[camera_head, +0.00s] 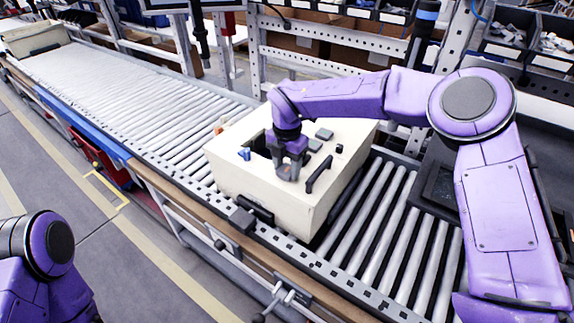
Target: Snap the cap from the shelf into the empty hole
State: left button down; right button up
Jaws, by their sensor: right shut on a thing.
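A cream box (232,182) sits on the roller conveyor, its top panel facing up. My right gripper (287,174) reaches down from the right onto the middle of that panel. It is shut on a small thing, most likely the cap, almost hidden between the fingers. I cannot tell whether the cap touches the panel. The empty hole is not visible; the gripper may cover it. My left gripper is out of view; only part of my left arm shows at the lower left.
The panel carries a dark opening, a blue part (244,154), grey square pieces (324,133) and a black handle (319,175) close to the right gripper. Bare rollers (140,85) run to the upper left. Shelves with dark bins (508,35) stand at the back right.

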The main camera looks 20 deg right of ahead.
jog(key=shift+s+f, duration=0.1)
jog(key=shift+f, duration=0.1)
dwell(0.4)
jog(key=shift+f+b, duration=0.1)
jog(key=shift+b, duration=0.2)
jog(key=o, duration=1.2)
jog(key=shift+o, duration=0.2)
jog(key=shift+r, duration=0.45)
notch_tip(320, 180, up, 10)
jog(key=b, duration=0.2)
